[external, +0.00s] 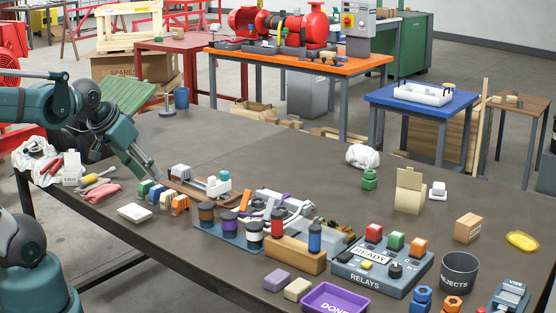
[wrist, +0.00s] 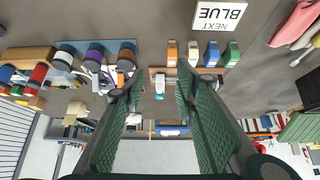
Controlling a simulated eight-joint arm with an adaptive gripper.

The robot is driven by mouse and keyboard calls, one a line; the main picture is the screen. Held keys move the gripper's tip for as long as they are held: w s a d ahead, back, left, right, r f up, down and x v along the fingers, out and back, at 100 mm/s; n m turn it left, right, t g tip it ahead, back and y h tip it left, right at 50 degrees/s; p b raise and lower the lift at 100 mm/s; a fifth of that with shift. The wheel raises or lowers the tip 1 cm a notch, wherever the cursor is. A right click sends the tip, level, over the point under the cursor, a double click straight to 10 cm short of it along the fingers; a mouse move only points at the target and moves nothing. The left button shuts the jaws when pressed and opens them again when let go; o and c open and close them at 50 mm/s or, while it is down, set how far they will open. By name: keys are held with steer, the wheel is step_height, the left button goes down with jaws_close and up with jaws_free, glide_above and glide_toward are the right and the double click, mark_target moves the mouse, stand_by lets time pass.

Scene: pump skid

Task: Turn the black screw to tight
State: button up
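No part is clearly recognizable as a black screw in either view. A round black knob (external: 395,270) sits on the grey relays box in the external view, but I cannot tell if it is the screw. My gripper (external: 155,174) is low over the left part of the table, beside the wooden base with a white block. In the wrist view my gripper (wrist: 160,86) has its two green-padded fingers apart, with nothing held between them. The wooden base's white part (wrist: 159,84) shows beyond the gap between the fingertips.
Coloured blocks (external: 158,193) stand near my gripper. A blue rack of dark-topped spools (external: 229,223) and a wooden block with red and blue cylinders (external: 295,254) stand to the right. A white card (wrist: 218,14) reads NEXT BLUE. The table's back middle is largely clear.

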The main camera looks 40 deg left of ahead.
steer(key=w+d+r+m+g+h+p, duration=0.1)
steer(key=w+d+r+m+g+p, duration=0.1)
steer(key=w+d+r+m+p, duration=0.45)
steer(key=m+g+h+p, duration=0.3)
steer(key=m+g+p, duration=0.45)
steer(key=m, duration=0.65)
glide_above(332, 224)
steer(key=w+a+p, duration=0.1)
steer(key=w+a, duration=0.1)
steer(key=a, duration=0.3)
steer(key=shift+n+t, duration=0.25)
steer(key=shift+t, duration=0.6)
steer(key=f, duration=1.2)
steer(key=shift+s+d+f, duration=0.1)
steer(key=shift+d+f, duration=0.05)
steer(key=shift+d, duration=0.1)
steer(key=shift+f, duration=0.1)
steer(key=shift+x, duration=3.8)
steer(key=shift+d, duration=0.1)
